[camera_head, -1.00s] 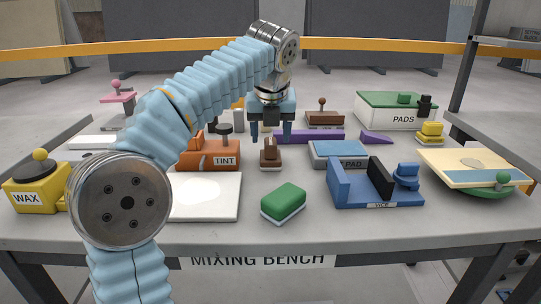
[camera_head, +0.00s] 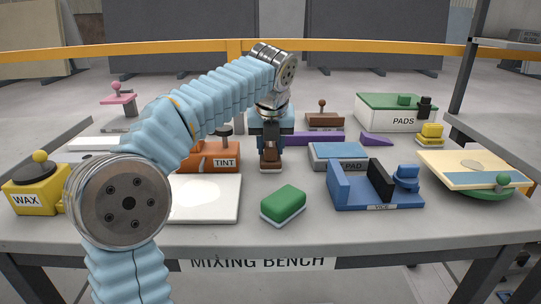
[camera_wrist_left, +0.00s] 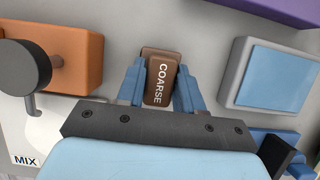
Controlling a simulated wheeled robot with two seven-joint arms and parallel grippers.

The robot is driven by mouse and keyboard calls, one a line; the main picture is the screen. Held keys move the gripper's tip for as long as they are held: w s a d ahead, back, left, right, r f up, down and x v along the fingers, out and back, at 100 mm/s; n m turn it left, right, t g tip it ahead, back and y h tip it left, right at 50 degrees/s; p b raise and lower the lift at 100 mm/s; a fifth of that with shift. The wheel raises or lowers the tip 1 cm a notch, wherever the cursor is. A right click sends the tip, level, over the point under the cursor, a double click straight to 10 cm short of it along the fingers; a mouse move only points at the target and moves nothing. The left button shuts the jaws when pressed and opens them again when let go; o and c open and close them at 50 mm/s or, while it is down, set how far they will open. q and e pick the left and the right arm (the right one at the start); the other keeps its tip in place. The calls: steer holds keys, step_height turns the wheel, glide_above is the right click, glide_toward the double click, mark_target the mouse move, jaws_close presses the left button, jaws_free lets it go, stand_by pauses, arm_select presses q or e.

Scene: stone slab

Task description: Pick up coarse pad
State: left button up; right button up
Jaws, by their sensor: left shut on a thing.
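The coarse pad is a small brown block (camera_head: 270,159) standing on the grey bench near its middle. In the left wrist view its top (camera_wrist_left: 159,80) reads COARSE. My left gripper (camera_head: 271,160) has come down over it from above, and its two blue fingers sit on either side of the block. In the left wrist view the left gripper (camera_wrist_left: 160,88) is shut on the brown pad. The pad appears to rest on the bench still. My right gripper is not in view.
An orange TINT box (camera_head: 218,157) stands close to the left of the pad. A blue PAD tray (camera_head: 338,153) and a blue vice (camera_head: 350,192) are to the right. A green sponge (camera_head: 284,204) lies in front. A purple bar (camera_head: 318,138) is behind.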

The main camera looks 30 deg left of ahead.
mark_target(271, 143)
arm_select(q)
steer(key=shift+r, duration=0.1)
steer(key=shift+r, duration=0.3)
step_height(271, 143, up, 2)
steer(key=shift+r, duration=0.25)
steer(key=s+d+r, duration=0.9)
steer(key=d, duration=0.1)
steer(key=shift+s+d+r, duration=0.15)
steer(key=shift+s+r, duration=0.15)
steer(key=shift+r, duration=0.1)
